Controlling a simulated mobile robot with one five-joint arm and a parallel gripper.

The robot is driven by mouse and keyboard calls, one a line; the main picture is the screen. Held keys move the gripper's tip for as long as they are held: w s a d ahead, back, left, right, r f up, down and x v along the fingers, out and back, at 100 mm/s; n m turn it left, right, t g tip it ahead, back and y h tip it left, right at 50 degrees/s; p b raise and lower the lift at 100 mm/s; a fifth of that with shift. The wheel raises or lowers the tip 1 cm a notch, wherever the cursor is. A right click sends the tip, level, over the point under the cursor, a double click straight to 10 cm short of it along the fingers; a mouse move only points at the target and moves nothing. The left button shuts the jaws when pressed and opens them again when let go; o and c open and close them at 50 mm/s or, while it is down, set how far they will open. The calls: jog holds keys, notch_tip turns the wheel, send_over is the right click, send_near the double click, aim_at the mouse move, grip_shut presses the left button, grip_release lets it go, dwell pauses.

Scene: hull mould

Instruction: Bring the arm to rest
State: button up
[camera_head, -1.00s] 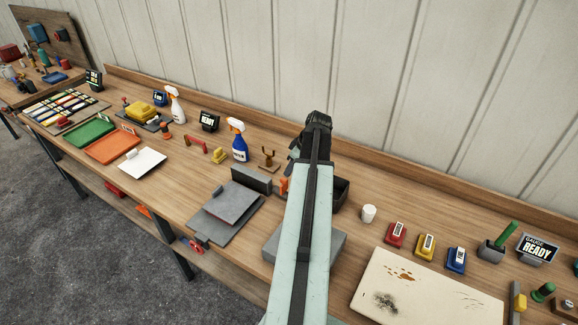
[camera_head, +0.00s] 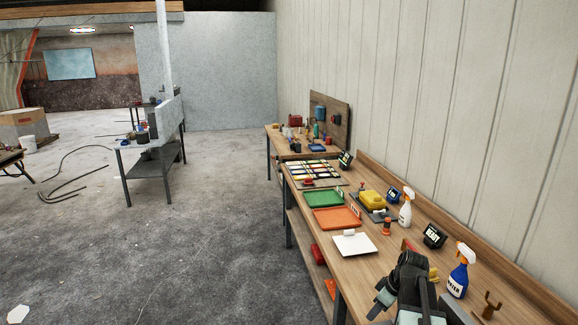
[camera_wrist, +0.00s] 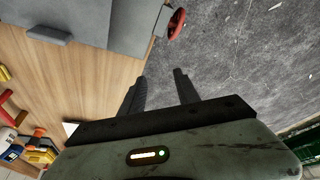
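My arm rises from the bottom edge of the head view, with my gripper (camera_head: 382,298) over the front part of the wooden workbench (camera_head: 378,256). In the wrist view, the two dark fingers of my gripper (camera_wrist: 158,88) stand apart with nothing between them. They are beside the bench edge, with bare concrete floor beyond the fingertips. The wooden bench top also shows in the wrist view (camera_wrist: 100,85). Part of the bench is hidden behind my arm in the head view.
A white spray bottle (camera_head: 405,210), a blue spray bottle (camera_head: 458,275), a green tray (camera_head: 324,198), an orange tray (camera_head: 337,217) and a white sheet (camera_head: 354,244) are on the bench. A red handwheel (camera_wrist: 176,23) juts past its edge.

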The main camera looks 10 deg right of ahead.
jog(key=a+f+g+b, duration=0.1)
jog(key=a+f, duration=0.1)
jog(key=a, duration=1)
jog(key=a+f+g+b, duration=0.1)
jog(key=a+f+b, duration=0.15)
jog(key=a, duration=0.95)
jog(key=s+a+f+m+g+h, duration=0.1)
jog(key=s+a+m+h, duration=0.1)
jog(key=s+m, duration=0.3)
jog(key=shift+s+m, duration=0.3)
jog(key=shift+m, duration=0.6)
jog(key=shift+c, duration=0.2)
